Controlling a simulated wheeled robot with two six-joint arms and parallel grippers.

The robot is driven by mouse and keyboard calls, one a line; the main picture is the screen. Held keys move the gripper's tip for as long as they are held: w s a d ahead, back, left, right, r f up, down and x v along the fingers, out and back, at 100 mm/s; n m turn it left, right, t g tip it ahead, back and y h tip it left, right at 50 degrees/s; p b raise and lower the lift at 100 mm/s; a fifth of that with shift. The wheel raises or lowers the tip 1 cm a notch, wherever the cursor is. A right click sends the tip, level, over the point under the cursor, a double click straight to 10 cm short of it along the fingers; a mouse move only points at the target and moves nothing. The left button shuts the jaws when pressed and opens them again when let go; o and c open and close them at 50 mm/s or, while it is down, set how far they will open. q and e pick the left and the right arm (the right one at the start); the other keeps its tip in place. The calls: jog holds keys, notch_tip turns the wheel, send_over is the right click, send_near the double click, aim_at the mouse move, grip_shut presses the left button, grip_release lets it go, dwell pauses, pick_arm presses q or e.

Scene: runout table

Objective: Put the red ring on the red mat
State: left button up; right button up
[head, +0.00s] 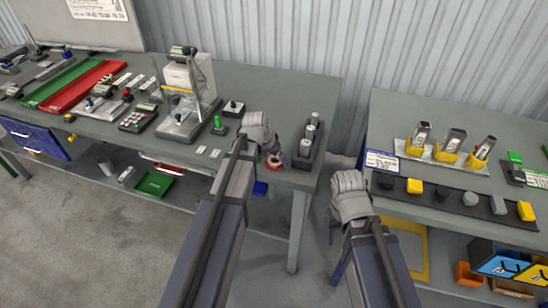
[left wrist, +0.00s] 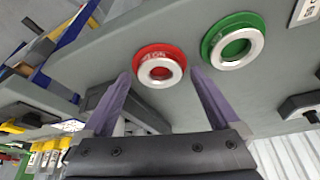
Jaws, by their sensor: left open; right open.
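The red ring (head: 272,162) lies on the left table near its right front edge, partly hidden by my left gripper in the head view. In the left wrist view the red ring (left wrist: 150,53) is a red disc with a silver inner collar and an open hole. My left gripper (left wrist: 160,75) is open; its two fingertips are at either side of the ring's near part, and I cannot tell whether they touch it. The long red mat (head: 85,87) lies at the far left of the table, beside a green one. My right gripper (head: 338,240) is open and empty between the tables.
A similar green ring (left wrist: 211,40) lies just beside the red one. A dark rack with metal cylinders (head: 310,142) stands to its right. Gauges and a tall stand (head: 190,90) stand between the ring and the red mat. A second table is at the right.

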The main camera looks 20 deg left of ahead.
pick_arm(q)
jog(key=shift+r, duration=0.1)
jog(key=p+v, duration=1.2)
jog(key=s+d+f+g+y, duration=0.1)
jog(key=s+d+g+y, duration=0.2)
jog(key=s+d, duration=1.2)
jog(key=s+g, duration=0.1)
jog(key=s, duration=0.3)
jog(key=shift+f+g+b, duration=0.2)
jog(key=shift+g+b, duration=0.1)
jog(key=shift+g, duration=0.1)
